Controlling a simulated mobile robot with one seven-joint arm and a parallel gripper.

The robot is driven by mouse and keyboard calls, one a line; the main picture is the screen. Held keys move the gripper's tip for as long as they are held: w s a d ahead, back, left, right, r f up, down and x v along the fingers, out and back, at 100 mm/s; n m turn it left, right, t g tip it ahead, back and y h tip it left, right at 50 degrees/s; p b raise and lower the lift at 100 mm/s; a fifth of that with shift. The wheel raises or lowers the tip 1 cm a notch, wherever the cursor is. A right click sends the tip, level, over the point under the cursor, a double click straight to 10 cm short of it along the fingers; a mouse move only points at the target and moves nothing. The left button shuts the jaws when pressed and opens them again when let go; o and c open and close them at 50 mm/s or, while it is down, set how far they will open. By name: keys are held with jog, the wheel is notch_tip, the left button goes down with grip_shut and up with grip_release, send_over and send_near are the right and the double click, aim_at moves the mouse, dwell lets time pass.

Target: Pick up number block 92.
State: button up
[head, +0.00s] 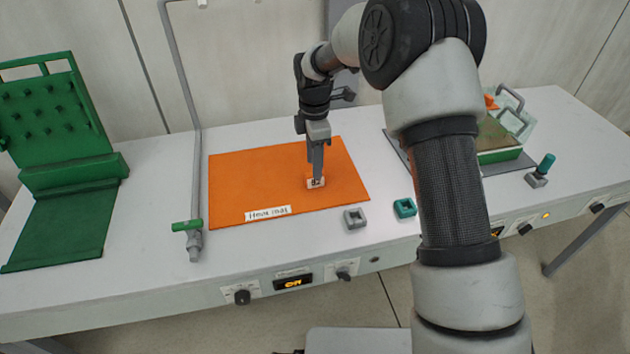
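A small block with a white label (315,183) sits on the orange mat (240,180), right of the mat's middle. Dark marks show on its label, but the number is too small to read surely. My gripper (317,170) points straight down at this block, with its fingertips at the block's top or just behind its label. The fingers are seen edge-on, so the gap between them does not show. I cannot tell whether they grip the block.
A grey square piece (355,218) and a teal one (405,208) lie near the front edge. A green pegboard stand (50,115) is at left. A pipe with a green-handled valve (188,226) stands left of the mat. A tray with a handled box (500,140) is at right.

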jog(key=shift+w+f, duration=0.15)
jog(key=shift+f, duration=1.4)
jog(key=shift+w+f, duration=0.1)
jog(key=shift+f, duration=1.4)
jog(key=shift+c, duration=0.4)
grip_shut()
